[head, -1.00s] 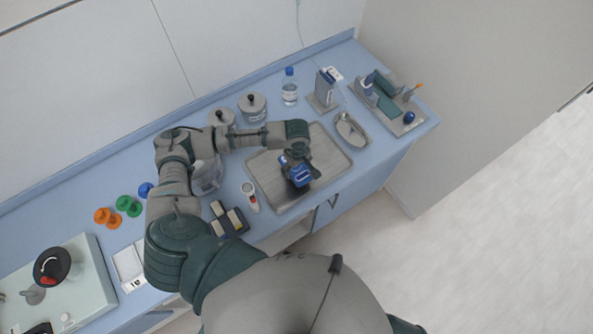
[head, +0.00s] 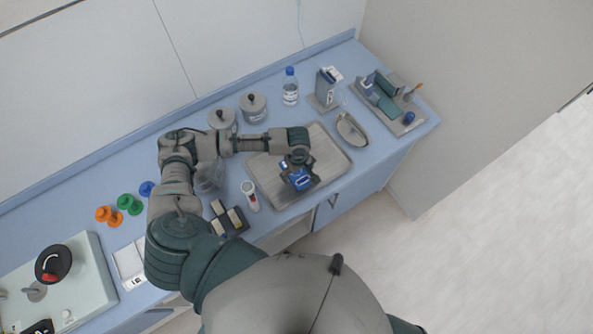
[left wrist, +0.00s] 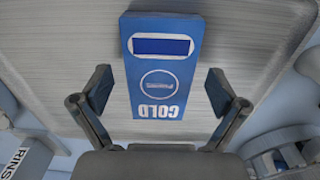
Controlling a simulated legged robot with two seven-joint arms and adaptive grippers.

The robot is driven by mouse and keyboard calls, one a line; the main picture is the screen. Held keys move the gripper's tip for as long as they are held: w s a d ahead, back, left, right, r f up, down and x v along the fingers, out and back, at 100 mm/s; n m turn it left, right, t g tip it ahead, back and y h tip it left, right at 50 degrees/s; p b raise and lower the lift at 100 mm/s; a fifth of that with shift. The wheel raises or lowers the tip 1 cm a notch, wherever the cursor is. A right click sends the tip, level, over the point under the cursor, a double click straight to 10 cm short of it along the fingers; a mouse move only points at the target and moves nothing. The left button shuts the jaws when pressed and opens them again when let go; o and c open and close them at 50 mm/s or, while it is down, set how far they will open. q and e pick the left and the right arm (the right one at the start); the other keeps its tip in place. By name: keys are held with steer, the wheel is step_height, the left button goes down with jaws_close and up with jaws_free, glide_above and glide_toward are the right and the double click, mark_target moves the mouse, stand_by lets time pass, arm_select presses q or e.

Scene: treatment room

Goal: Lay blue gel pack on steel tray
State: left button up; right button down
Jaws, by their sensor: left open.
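The blue gel pack (head: 299,178) is at the steel tray (head: 331,158), under my left gripper in the head view. In the left wrist view the gel pack (left wrist: 160,72), printed COLD, lies against the brushed surface of the tray (left wrist: 60,50). My left gripper (head: 298,176) is over the tray. In the left wrist view its two fingers (left wrist: 158,92) stand open, one on each side of the pack, with a gap to it on both sides. My right gripper does not show.
A kidney dish (head: 351,130) stands right of the tray, with a bottle (head: 290,87) and lidded jars (head: 253,106) behind. A thermometer-like device (head: 250,195) and a dark compartmented holder (head: 229,219) are at left. A loaded tray (head: 408,122) sits at the counter's right end.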

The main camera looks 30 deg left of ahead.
mark_target(297, 173)
arm_select(q)
steer(key=shift+d+r, duration=0.15)
steer(key=shift+r, duration=0.2)
step_height(297, 173, up, 11)
steer(key=shift+a+r, duration=0.2)
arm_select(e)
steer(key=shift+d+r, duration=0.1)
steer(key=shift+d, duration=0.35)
arm_select(q)
steer(key=shift+d, duration=0.1)
steer(key=shift+s, duration=0.1)
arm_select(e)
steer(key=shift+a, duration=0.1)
